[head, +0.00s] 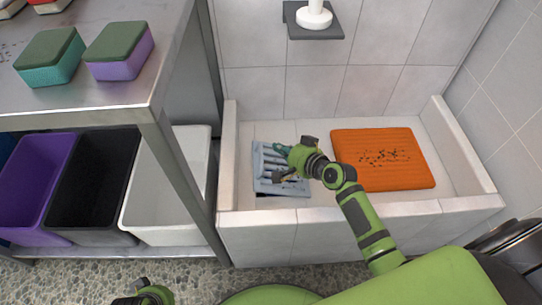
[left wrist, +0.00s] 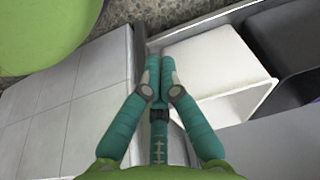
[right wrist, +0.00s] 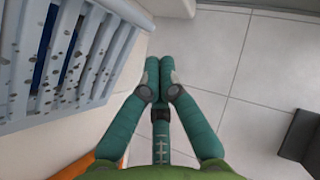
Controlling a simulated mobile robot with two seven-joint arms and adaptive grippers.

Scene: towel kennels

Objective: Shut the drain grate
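The drain grate (head: 267,165) is a pale blue-grey slatted panel at the left of the tiled basin. It looks tilted up, with a dark gap along its near edge. In the right wrist view the grate (right wrist: 60,65) stands at the left, speckled, with dark blue behind its slots. My right gripper (head: 281,149) is over the grate in the head view. Its teal fingers (right wrist: 160,65) are together with nothing between them, apart from the grate in the right wrist view. My left gripper (left wrist: 160,65) is shut and empty near a white bin; only its wrist shows in the head view.
An orange mat (head: 385,160) lies in the basin right of the grate. The basin's front wall (head: 350,215) is raised. A steel table (head: 110,95) with two sponges stands left, over purple, black and white bins (head: 165,195). A dark wall shelf (head: 315,30) is above.

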